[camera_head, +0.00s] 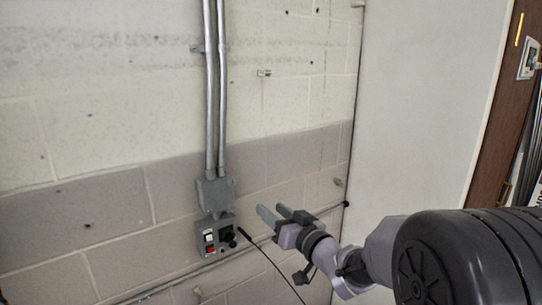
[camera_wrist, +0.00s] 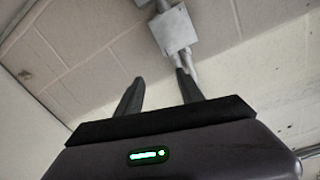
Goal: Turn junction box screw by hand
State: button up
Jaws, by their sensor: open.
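A grey junction box (camera_head: 213,192) is fixed to the block wall at the foot of two conduits in the head view. Its screw is too small to make out. My gripper (camera_head: 271,208) is open and empty, to the right of the box and apart from it in the picture. In the wrist view my open gripper (camera_wrist: 160,76) shows nothing between its fingers. A grey box (camera_wrist: 174,30) with conduits appears beyond the fingertips there, nearer the right finger.
A grey control box (camera_head: 207,250) with red and white switches and a black knob sits below the junction box. A thin pipe (camera_head: 187,275) crosses the wall low down. A white panel (camera_head: 415,110) stands at right.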

aim_at(233, 183)
jog(key=shift+n+y, duration=0.3)
jog(key=shift+y, duration=0.2)
jog(key=x, duration=1.8)
jog(key=shift+s+a, duration=0.3)
jog(key=shift+c, duration=0.3)
grip_shut()
